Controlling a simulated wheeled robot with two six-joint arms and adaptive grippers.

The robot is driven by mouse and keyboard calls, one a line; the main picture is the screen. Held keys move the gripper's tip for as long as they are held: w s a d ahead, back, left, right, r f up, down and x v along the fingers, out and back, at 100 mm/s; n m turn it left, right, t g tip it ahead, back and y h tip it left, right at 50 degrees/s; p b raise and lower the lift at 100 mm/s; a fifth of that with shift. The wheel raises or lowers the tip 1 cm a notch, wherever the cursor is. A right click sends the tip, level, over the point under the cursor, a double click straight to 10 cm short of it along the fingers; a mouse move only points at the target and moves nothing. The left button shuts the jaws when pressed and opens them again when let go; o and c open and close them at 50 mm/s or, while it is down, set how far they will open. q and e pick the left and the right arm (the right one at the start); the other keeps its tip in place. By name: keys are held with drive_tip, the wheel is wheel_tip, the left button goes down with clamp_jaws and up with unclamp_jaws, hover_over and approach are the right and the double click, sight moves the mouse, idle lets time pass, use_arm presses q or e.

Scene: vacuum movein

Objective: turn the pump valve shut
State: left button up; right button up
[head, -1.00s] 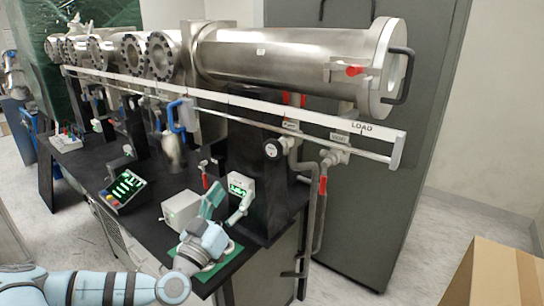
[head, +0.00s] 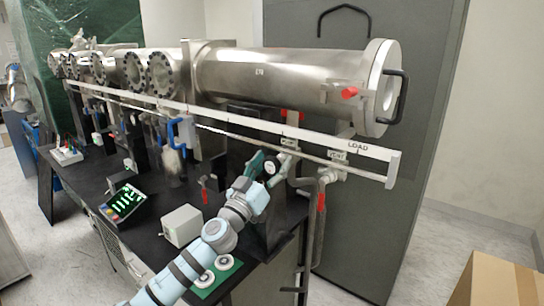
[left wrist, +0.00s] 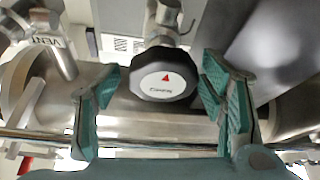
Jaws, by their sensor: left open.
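A round knob (head: 270,168) with a white face and dark rim sits below the white rail, near the PUMP label (head: 289,143). In the left wrist view the knob (left wrist: 165,82) shows a red arrow and small lettering, too small to read. My left gripper (head: 260,160) is at the knob in the head view. In the left wrist view its teal fingers (left wrist: 160,105) stand open on either side of the knob, with a visible gap on both sides. The fingers are not closed on it. My right gripper is not in view.
A steel chamber (head: 270,77) and the white rail (head: 250,118) run above the knob. The VENT label (head: 338,156), pipes and a red lever (head: 321,201) are to its right. A beige box (head: 183,225) and a lit display (head: 124,203) stand on the black bench.

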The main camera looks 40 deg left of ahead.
use_arm(q)
drive_tip(key=shift+a+f, duration=0.1)
drive_tip(key=shift+f, duration=0.05)
drive_tip(key=c, duration=1.2)
drive_tip(key=shift+o, duration=0.2)
